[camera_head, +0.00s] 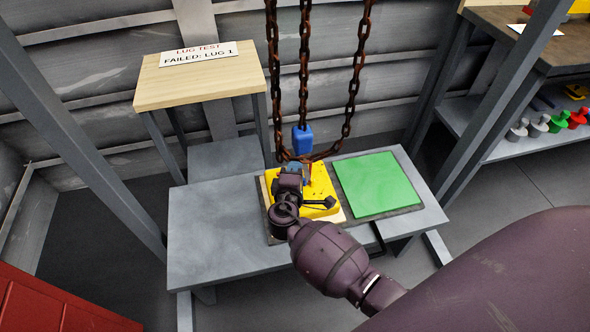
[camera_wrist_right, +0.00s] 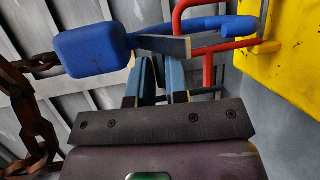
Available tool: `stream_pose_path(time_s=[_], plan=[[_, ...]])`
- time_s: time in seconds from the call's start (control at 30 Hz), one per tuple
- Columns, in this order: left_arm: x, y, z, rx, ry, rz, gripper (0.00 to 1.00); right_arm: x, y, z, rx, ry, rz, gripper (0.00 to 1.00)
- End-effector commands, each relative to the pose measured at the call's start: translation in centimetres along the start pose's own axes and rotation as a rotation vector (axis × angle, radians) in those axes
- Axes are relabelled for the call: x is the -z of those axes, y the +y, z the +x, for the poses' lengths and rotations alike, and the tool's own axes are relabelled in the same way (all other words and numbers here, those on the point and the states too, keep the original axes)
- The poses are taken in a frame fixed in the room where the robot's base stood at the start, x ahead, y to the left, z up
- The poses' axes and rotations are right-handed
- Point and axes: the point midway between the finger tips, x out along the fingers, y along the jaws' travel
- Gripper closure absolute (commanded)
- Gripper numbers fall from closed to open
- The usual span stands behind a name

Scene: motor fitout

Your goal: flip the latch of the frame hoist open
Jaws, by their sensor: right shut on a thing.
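The frame hoist's rusty chains (camera_head: 304,60) hang down over a yellow block (camera_head: 318,185) on the grey bench. A blue latch lever with a thick block-shaped end (camera_head: 302,140) stands up near the lower end of the chains. In the right wrist view, the blue lever (camera_wrist_right: 90,50) runs across by a red bracket (camera_wrist_right: 208,70) on the yellow part (camera_wrist_right: 265,48). My right gripper (camera_head: 293,168) is at the lever; its fingers (camera_wrist_right: 163,70) are shut on it beside the blue end. The exact contact is partly hidden. My left gripper is out of view.
A green plate (camera_head: 380,183) lies on the grey bench (camera_head: 215,225), right of the yellow block. A black handle (camera_head: 318,203) sticks out of the block. A wooden-topped stand (camera_head: 195,85) with a sign is behind left. Grey posts flank the bench, whose left part is clear.

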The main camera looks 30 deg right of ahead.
Motion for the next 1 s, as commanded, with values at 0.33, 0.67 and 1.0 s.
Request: stream_pose_path(time_s=[0.33,0.67,1.0], plan=[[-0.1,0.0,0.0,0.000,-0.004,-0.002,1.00,0.0,0.0,0.0,0.007,0.000,0.001,1.00],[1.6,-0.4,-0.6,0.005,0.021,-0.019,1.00,0.1,1.1,0.0,0.064,0.000,-0.019,1.00],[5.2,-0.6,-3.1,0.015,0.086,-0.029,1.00,0.1,2.5,-0.2,0.266,0.002,-0.099,1.00]])
